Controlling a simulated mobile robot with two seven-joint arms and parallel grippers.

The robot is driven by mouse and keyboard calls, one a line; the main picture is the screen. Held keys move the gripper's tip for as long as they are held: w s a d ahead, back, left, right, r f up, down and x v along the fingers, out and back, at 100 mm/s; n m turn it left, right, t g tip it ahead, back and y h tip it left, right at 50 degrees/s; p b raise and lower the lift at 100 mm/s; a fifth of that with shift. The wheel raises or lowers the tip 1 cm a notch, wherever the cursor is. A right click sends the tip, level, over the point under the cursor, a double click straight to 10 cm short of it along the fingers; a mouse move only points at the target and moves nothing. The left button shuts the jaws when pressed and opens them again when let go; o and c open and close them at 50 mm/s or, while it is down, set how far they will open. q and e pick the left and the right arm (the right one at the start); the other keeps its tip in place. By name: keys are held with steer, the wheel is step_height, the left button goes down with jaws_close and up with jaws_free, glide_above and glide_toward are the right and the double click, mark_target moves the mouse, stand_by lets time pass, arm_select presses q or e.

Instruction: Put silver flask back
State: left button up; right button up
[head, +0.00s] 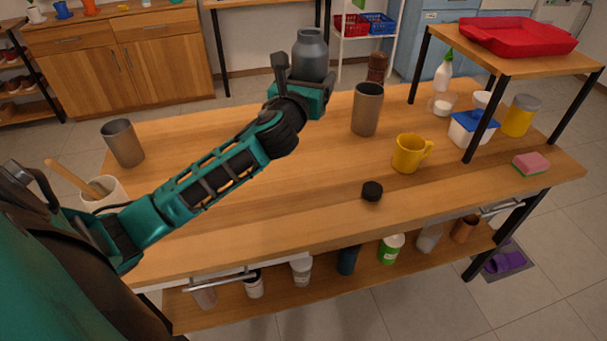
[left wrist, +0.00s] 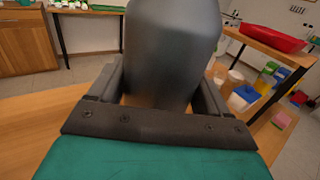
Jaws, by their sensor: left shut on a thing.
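A silver-grey flask (head: 309,56) with a narrow neck is held upright by my left gripper (head: 300,82) at the far side of the wooden table. In the left wrist view the flask (left wrist: 172,45) fills the space between the two fingers of my left gripper (left wrist: 165,95). The flask appears to be above the tabletop; its base is hidden by the gripper. My right gripper is in neither view.
On the table (head: 300,210) stand a metal cup (head: 367,108), another metal cup (head: 123,143), a yellow mug (head: 409,153) and a black lid (head: 372,191). A raised shelf with a red tray (head: 518,37) is at the right.

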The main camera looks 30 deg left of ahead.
arm_select(q)
step_height(320, 180, down, 8)
steer(key=shift+w+f, duration=0.1)
steer(key=shift+f, duration=0.05)
step_height(320, 180, down, 11)
steer(key=b, duration=0.6)
steer(key=shift+f+b, duration=0.2)
steer(key=shift+b, duration=0.2)
steer(key=shift+f, duration=0.2)
steer(key=o, duration=1.5)
steer(key=shift+c, duration=0.2)
